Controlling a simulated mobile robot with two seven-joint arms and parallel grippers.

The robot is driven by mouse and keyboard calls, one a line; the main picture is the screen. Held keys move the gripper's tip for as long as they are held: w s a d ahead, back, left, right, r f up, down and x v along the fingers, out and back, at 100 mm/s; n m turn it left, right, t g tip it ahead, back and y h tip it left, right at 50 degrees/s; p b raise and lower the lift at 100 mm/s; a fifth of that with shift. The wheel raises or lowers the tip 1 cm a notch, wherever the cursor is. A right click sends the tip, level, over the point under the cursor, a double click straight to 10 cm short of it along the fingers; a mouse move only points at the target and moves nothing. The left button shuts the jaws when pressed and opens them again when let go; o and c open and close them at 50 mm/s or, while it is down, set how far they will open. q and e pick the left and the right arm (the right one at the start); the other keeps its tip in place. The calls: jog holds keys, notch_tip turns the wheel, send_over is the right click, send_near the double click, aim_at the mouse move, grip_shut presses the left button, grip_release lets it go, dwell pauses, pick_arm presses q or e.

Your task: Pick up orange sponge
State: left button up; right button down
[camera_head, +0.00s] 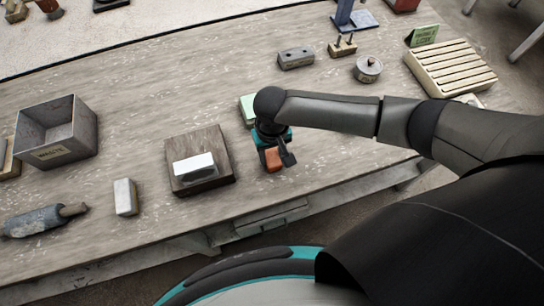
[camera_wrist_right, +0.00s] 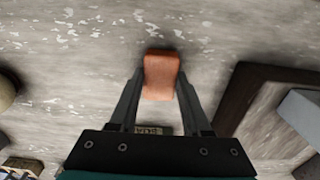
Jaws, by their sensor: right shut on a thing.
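The orange sponge (camera_head: 273,159) is in my right gripper (camera_head: 276,157), near the front edge of the table. The right wrist view shows the sponge (camera_wrist_right: 161,75) as a small rounded orange block between the two dark fingers of the gripper (camera_wrist_right: 160,88). The fingers are shut on its sides. I cannot tell whether the sponge touches the table or is just above it. My left gripper is in neither view.
A dark wooden board with a white block (camera_head: 194,165) lies left of the gripper. A green block (camera_head: 247,108) is partly hidden behind my right arm. A grey box (camera_head: 57,131) and a pale block (camera_head: 125,197) stand further left. A slatted rack (camera_head: 450,68) is at right.

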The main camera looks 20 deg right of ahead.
aim_at(273, 156)
jog(key=shift+r, duration=0.1)
pick_arm(q)
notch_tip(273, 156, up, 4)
jog(key=p, duration=0.3)
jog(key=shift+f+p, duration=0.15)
jog(key=shift+p, duration=0.2)
pick_arm(e)
notch_tip(273, 156, up, 20)
